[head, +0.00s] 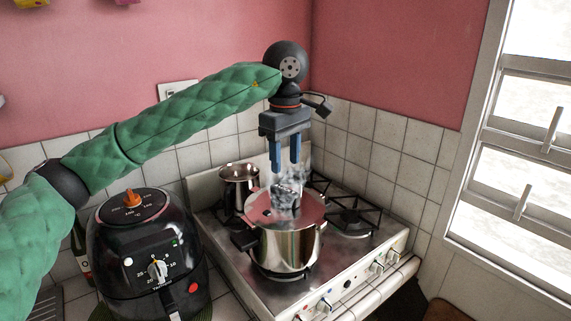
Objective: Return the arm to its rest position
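My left arm reaches in from the left, above the stove. My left gripper (285,167) points down above a shiny steel pot (287,247). Its two blue fingers are apart with a gap between them, and I see nothing held there. The pot stands on a front burner, with a reddish top surface that may be a lid. A grey, blurred shape and pale steam (288,188) are over the middle of the pot, just below the fingertips. I cannot tell whether the fingers touch that shape. My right gripper is not in view.
The white stove (350,272) has a smaller steel pot (239,187) on a back burner and an empty burner (352,217) at right. A black air fryer (148,255) stands below my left arm. Tiled walls close the corner; a window (520,150) is at right.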

